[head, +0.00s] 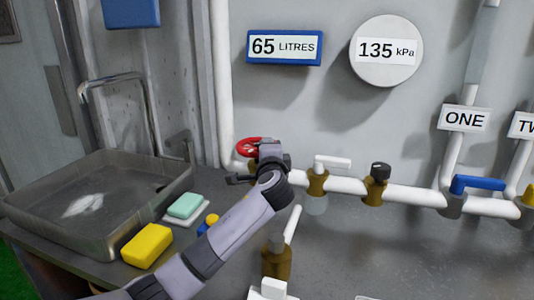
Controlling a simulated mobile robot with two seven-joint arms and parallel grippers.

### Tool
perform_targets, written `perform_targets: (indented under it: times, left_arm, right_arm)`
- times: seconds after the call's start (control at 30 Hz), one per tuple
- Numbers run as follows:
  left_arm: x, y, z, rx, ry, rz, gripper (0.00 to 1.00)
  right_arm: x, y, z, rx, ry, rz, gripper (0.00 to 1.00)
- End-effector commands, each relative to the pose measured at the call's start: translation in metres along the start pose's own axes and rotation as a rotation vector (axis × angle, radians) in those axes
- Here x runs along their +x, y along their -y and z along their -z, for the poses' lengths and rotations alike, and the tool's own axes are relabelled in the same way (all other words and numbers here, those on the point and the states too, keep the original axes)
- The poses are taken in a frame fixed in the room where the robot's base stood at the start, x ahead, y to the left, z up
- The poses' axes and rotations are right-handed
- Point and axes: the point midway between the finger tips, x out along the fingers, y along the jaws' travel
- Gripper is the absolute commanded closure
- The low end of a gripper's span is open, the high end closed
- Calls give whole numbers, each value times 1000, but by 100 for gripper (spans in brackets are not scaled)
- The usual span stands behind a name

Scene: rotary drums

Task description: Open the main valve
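A red round valve handle (247,147) sits at the left end of the white pipe run, by the bend of the upright pipe. No label shows whether it is the main valve. My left gripper (252,167) is right at this handle, in front of its right part. Its fingers overlap the handle and pipe, so I cannot tell whether they touch or grip it. My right gripper is out of view.
A metal sink (135,215) with a tap (115,80) is at left. A yellow sponge (147,246) and green soap (185,205) lie beside it. A lower brass valve (277,260) stands right of my arm. Wall displays read 65 LITRES (284,47) and 135 kPa (386,50).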

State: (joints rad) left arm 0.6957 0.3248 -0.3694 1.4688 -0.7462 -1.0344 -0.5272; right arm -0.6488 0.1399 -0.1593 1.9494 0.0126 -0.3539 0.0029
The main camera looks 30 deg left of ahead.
Motion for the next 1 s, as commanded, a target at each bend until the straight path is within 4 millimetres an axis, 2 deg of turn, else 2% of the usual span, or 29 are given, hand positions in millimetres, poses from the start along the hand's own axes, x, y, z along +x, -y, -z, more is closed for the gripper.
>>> perform_targets:
  times: [0.53, 0.57, 0.6, 1.0]
  left_arm:
    - [1, 0, 0, 0, 25, -1, 100]
    - [1, 0, 0, 0, 25, -1, 70]
    - [1, 0, 0, 0, 25, -1, 57]
    - [-4, 0, 1, 0, 23, 1, 55]
  right_arm:
    - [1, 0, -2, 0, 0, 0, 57]
    - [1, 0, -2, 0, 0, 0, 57]
    - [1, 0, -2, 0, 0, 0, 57]
    - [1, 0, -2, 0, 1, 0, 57]
